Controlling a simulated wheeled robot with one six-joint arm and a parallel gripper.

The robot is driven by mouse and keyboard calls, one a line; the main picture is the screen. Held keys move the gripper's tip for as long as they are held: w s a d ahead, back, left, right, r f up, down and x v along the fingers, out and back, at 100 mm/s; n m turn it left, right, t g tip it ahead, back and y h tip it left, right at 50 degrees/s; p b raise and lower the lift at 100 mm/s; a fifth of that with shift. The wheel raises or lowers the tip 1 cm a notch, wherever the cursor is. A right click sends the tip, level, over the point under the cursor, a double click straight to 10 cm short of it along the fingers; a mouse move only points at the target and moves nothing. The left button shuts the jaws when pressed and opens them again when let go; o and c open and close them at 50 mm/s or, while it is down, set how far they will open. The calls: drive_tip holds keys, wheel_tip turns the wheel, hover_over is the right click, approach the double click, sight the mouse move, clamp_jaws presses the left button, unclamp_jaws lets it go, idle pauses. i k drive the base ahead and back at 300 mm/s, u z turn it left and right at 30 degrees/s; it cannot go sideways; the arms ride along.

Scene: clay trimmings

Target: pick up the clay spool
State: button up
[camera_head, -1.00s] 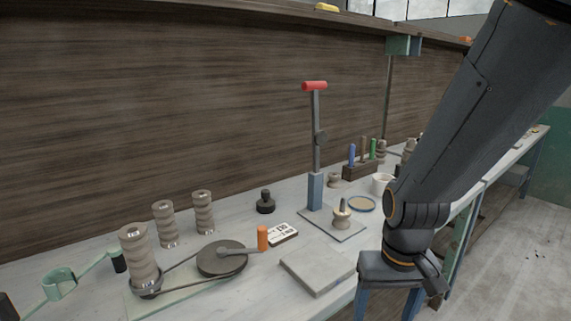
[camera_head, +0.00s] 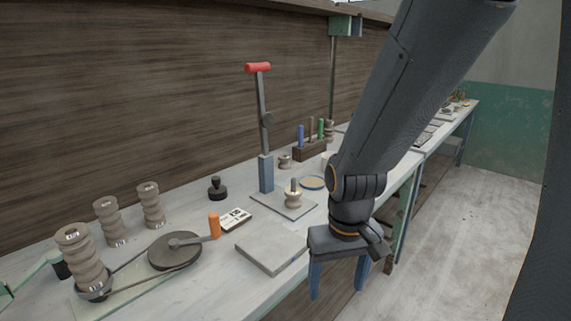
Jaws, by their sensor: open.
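A small beige spool-shaped piece (camera_head: 293,200) with a narrow waist stands on the base plate of the lever press, a peg at its top. A similar small beige piece (camera_head: 285,162) stands behind the press. Several taller ribbed clay-coloured columns, one at the front left (camera_head: 82,258), stand at the left; I cannot tell which of these is the clay spool. My gripper (camera_head: 338,290) points down with its two blue fingers apart and nothing between them. It is at the bench's front edge, right of the grey slab and apart from all these pieces.
The lever press (camera_head: 265,172) with a red handle rises mid-bench. A crank wheel (camera_head: 175,250) with an orange grip, a grey slab (camera_head: 270,248), a label card (camera_head: 236,219) and a black knob (camera_head: 217,189) stand nearby. A tool block (camera_head: 310,150) is farther back. Open floor lies right.

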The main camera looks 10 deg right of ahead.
sight(284, 165)
drive_tip(key=z, duration=0.3)
drive_tip(key=k, duration=0.5)
drive_tip(key=z, duration=1.1)
drive_tip(key=i, duration=1.35)
drive_tip(key=u, duration=1.35)
drive_tip(key=i, duration=0.85)
drive_tip(key=u, duration=0.1)
